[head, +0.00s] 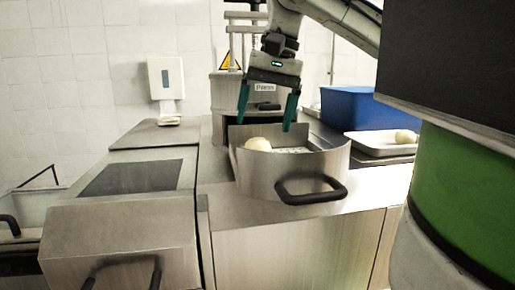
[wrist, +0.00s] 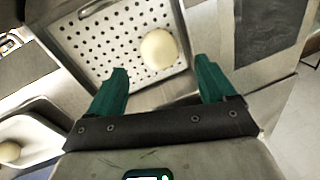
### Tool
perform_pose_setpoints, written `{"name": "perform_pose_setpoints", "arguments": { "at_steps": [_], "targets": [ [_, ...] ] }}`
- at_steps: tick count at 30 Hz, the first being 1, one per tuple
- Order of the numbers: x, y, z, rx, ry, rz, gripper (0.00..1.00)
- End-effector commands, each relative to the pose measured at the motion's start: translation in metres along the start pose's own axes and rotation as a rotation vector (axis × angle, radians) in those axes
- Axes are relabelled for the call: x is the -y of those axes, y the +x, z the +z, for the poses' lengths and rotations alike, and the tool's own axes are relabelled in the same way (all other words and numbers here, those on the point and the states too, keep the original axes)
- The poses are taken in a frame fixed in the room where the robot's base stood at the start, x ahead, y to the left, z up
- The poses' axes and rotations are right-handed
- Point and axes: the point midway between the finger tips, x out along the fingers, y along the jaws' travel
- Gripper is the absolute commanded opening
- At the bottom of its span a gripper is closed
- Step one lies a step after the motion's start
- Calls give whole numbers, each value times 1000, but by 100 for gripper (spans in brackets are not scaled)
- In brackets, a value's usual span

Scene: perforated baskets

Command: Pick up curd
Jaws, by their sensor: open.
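A pale, rounded curd (head: 258,144) lies in a metal perforated basket (head: 290,170) with a black handle, near its left side in the head view. In the wrist view the curd (wrist: 158,48) sits on the perforated floor (wrist: 110,40) of the basket, beyond the fingertips. My gripper (head: 268,120) is open and empty, with green fingers pointing down above the basket. In the wrist view my gripper (wrist: 160,75) has its fingers spread, and the curd shows ahead of the gap between them, apart from both.
A white tray (head: 372,150) with another pale lump (head: 405,136) stands right of the basket. A blue bin (head: 360,108) is behind it. A metal press (head: 225,92) stands behind the basket. A dark panel (head: 130,177) lies on the left counter.

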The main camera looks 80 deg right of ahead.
Motion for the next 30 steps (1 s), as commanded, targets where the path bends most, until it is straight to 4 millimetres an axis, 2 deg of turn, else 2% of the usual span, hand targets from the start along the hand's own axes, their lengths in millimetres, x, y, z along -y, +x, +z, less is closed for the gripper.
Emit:
{"name": "perform_pose_setpoints", "arguments": {
  "at_steps": [4,12,21,23,30],
  "targets": [
    [-1,10,1,-1,1,1,83],
    [-1,47,4,0,1,1,83],
    [0,54,4,-1,0,0,83],
    [0,54,4,-1,0,0,79],
    [0,53,4,-1,0,0,56]
  ]
}}
